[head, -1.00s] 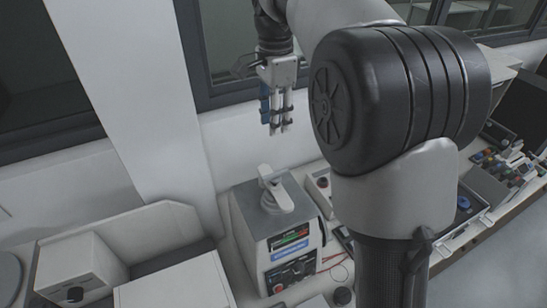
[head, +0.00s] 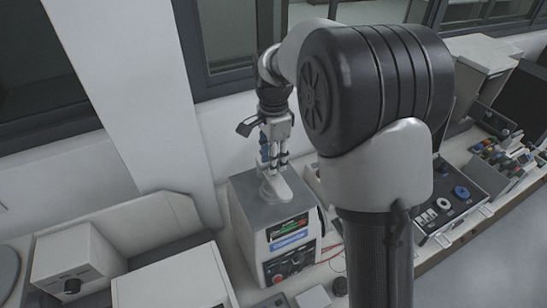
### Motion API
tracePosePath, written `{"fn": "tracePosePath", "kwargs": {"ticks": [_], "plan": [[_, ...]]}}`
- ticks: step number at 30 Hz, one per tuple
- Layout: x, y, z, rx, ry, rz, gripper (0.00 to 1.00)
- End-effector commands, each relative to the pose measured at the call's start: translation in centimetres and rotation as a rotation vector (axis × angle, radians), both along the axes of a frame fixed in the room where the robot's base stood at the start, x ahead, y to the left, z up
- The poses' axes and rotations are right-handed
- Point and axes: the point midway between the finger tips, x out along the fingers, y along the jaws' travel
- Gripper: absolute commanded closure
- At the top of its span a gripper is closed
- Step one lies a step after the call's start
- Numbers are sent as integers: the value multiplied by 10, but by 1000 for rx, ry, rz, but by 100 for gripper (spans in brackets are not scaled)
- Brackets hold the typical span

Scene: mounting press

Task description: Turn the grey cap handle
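The mounting press (head: 278,240) is a grey box with a display and knobs on its front, standing on the bench. Its grey cap handle (head: 277,188) sits on top and is partly hidden by my gripper. My gripper (head: 272,168) points down right above the cap handle, its fingertips at or close to it. Whether the fingers touch the handle or have closed on it cannot be made out at this size.
A beige machine (head: 77,262) with a black knob stands to the left. A case with a blue ring (head: 461,192) and switches lies to the right, with small coloured parts (head: 505,158) beyond it. The wall and window frame are close behind the press.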

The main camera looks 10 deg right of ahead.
Motion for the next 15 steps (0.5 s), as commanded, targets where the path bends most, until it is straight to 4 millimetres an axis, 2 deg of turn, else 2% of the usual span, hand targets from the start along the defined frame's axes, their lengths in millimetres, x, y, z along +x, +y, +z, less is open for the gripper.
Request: {"fn": "tracePosePath", "kwargs": {"ticks": [7,15], "plan": [[0,0,-1,0,-1,0,70],[0,0,-1,0,-1,0,87]]}}
